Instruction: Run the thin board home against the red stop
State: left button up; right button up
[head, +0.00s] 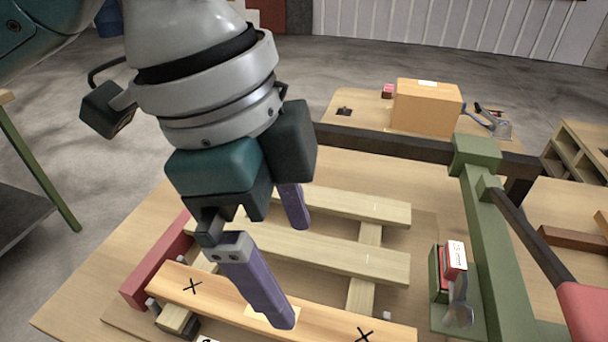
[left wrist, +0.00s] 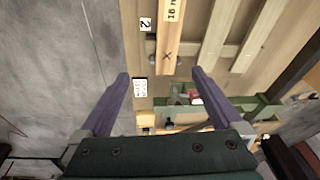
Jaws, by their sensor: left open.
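The thin board (head: 225,300) is a light plank with black X marks and a pale label partly hidden by a finger. It lies across the front of the jig. Its left end is close to the red stop (head: 146,277); I cannot tell whether they touch. The left wrist view shows both fingers (left wrist: 160,73) with nothing gripped. My right gripper is out of view.
Pale slats (head: 330,250) lie behind the board. A green clamp frame (head: 480,230) with a dark bar (head: 385,143) stands right and behind. A cardboard box (head: 427,106) stands on a rear table.

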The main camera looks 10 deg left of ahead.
aim_at(214, 296)
pick_arm(q)
jog(key=w+a+f+m+y+b, duration=0.1)
jog(key=w+a+f+b, duration=0.3)
jog(key=f+b, duration=0.5)
jog(key=a+y+b, duration=0.1)
jog(key=a+b, duration=0.1)
jog(key=b, duration=0.1)
jog(key=shift+a+f+m+g, duration=0.3)
jog(key=shift+a+f+g, duration=0.05)
jog(key=shift+f+g, duration=0.05)
notch_tip(214, 296, down, 10)
jog(key=shift+b, duration=1.1)
jog(key=shift+c, duration=0.4)
